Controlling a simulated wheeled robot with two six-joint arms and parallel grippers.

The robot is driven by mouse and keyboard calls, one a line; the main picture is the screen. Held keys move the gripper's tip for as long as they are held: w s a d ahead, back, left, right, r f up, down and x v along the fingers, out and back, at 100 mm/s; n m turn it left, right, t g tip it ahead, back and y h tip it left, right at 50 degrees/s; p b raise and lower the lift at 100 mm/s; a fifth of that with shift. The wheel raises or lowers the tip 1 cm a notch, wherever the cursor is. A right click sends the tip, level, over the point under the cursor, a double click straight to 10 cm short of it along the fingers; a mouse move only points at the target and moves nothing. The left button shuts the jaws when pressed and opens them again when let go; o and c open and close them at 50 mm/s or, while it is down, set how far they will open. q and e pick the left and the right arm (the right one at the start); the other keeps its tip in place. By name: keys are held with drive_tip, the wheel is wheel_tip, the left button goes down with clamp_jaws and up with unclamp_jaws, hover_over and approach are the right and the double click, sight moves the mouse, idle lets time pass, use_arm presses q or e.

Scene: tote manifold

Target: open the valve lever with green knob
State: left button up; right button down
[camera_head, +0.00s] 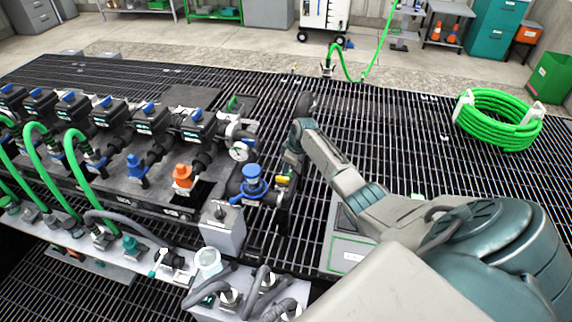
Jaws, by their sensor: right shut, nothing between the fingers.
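My right arm reaches in from the lower right, and its right gripper (285,182) points down beside the blue-topped valve (253,182) at the right end of the manifold. The gripper is shut and looks empty; its fingertips are small and partly hidden. A small yellow-green part (283,180) shows at the fingertips; I cannot tell whether it is the lever's knob or whether they touch. A teal-green knob (131,243) stands on the front row of fittings. A green curved handle (233,103) shows at the manifold's back right. My left gripper is out of view.
The manifold carries several black valve bodies with blue caps (148,107), an orange fitting (182,174) and green hoses (88,170). A grey box (221,226) stands close in front of the blue-topped valve. A green hose coil (498,118) lies right on the open grating (400,140).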

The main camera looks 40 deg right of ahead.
drive_tip(key=shift+r, duration=0.15)
idle(0.3)
drive_tip(key=b+v, duration=0.1)
drive_tip(key=v, duration=0.9)
drive_tip(key=shift+s+r+b, duration=0.15)
drive_tip(key=shift+r+b, duration=0.1)
drive_tip(key=shift+b, duration=0.15)
drive_tip(key=shift+d, duration=0.1)
